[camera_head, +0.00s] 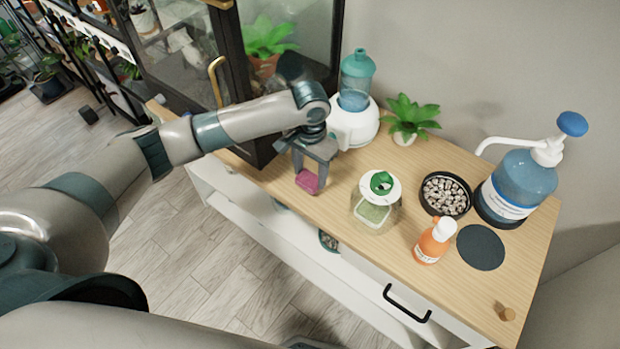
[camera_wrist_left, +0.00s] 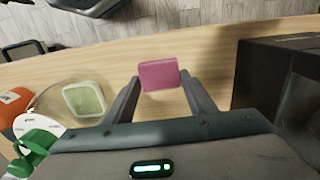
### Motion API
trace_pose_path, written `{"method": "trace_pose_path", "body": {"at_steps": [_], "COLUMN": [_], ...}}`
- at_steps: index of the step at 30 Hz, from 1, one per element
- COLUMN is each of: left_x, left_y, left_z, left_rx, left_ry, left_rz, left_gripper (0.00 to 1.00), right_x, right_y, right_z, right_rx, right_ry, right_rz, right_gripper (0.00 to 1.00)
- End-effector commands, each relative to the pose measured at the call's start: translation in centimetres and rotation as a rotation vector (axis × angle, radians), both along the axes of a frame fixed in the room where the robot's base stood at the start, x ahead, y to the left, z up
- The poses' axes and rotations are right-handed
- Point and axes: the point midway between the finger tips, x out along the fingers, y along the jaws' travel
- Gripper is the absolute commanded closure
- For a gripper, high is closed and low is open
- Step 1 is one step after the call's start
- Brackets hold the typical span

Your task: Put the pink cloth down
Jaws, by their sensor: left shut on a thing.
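The pink cloth (camera_head: 308,181) is a small folded pink block near the front edge of the wooden cabinet top (camera_head: 455,285). My left gripper (camera_head: 310,176) points down with its fingers on either side of the cloth and is shut on it. In the left wrist view the cloth (camera_wrist_left: 159,75) sits between the two fingertips (camera_wrist_left: 160,82), with the wooden top behind it. I cannot tell whether the cloth touches the wood. My right gripper is not in view.
A glass jar with a green-and-white lid (camera_head: 378,200) stands right of the gripper. A white dispenser with a teal tank (camera_head: 356,105) is behind it, and a dark-framed glass cabinet (camera_head: 245,100) is at left. An orange bottle (camera_head: 434,242), a pebble dish (camera_head: 446,193) and a pump bottle (camera_head: 521,185) stand further right.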

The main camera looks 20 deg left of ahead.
Motion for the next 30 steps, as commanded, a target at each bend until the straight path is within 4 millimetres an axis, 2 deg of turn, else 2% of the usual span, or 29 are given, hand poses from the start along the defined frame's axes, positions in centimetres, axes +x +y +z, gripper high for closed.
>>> {"method": "trace_pose_path", "body": {"at_steps": [10, 17, 21, 30], "left_x": [0.0, 0.0, 0.0, 0.0], "left_y": [0.0, 0.0, 0.1, 0.0], "left_z": [-0.3, -2.5, -3.7, -3.9], "left_rx": [0.0, 0.001, 0.001, 0.0], "left_ry": [0.0, 0.001, 0.0, -0.002], "left_rz": [0.0, 0.001, 0.001, 0.0], "left_gripper": [0.7, 0.7, 0.7, 0.7], "right_x": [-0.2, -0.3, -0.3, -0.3], "right_y": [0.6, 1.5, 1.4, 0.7], "right_z": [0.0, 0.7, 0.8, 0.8], "right_rx": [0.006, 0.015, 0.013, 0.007], "right_ry": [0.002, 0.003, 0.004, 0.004], "right_rz": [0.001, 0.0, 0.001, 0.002], "right_gripper": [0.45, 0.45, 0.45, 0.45]}}
